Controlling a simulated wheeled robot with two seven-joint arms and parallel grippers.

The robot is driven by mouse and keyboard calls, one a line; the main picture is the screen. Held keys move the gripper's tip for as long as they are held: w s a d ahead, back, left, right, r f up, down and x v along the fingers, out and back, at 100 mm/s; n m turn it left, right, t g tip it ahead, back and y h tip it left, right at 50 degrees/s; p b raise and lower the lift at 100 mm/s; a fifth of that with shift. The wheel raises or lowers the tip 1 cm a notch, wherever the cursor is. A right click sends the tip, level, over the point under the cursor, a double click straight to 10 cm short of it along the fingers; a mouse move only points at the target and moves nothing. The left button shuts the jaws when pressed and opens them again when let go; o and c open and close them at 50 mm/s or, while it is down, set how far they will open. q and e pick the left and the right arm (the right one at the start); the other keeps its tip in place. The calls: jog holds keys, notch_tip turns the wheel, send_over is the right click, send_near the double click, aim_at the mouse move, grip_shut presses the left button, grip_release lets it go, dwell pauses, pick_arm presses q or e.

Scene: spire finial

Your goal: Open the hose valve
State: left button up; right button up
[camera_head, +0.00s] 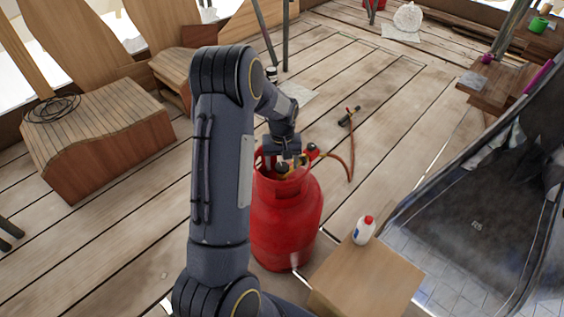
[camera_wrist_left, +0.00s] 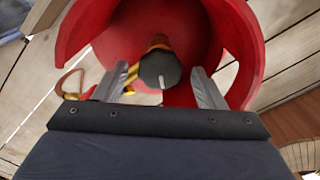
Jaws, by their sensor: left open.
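A red gas cylinder (camera_head: 287,222) stands upright on the plank floor. My left gripper (camera_head: 285,160) is over the cylinder's top collar, pointing down. In the left wrist view the open fingers (camera_wrist_left: 165,90) stand on either side of a dark round valve knob (camera_wrist_left: 160,70) with a pale mark, apart from it. Brass fittings (camera_wrist_left: 158,42) show around the knob, inside the red collar (camera_wrist_left: 240,40). An orange hose (camera_head: 350,160) runs from the cylinder's top to a torch (camera_head: 349,116) on the floor. My right gripper is not in view.
A wooden box (camera_head: 368,280) with a white, red-capped bottle (camera_head: 364,231) stands close to the cylinder's right. A dark sheet-lined basin (camera_head: 470,225) lies farther right. A planked wooden block (camera_head: 95,140) with a coiled cable stands left. Floor behind the cylinder is mostly clear.

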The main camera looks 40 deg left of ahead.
aim_at(282, 167)
pick_arm(q)
jog(key=shift+r, duration=0.1)
notch_tip(282, 167, up, 7)
jog(key=shift+r+p, duration=0.1)
jog(key=shift+p, duration=0.9)
jog(key=shift+r, duration=0.2)
jog(key=s+d+r+m+t+h, duration=0.2)
jog(key=s+d+r+m+t, duration=0.1)
jog(key=s+d+r, duration=0.8)
jog(key=s+d+r+m+t+h, duration=0.1)
jog(key=s+d+r+m, duration=0.1)
jog(key=s+d, duration=0.3)
jog(key=s+d+r+m+t+h, duration=0.1)
jog(key=s+d+m+t, duration=0.15)
jog(key=s, duration=0.55)
notch_tip(282, 167, up, 20)
jog(key=p, duration=2)
jog(key=shift+d+r+n+g+p, duration=0.2)
jog(key=shift+d+n+g+p, duration=0.15)
jog(key=shift+d+g, duration=0.1)
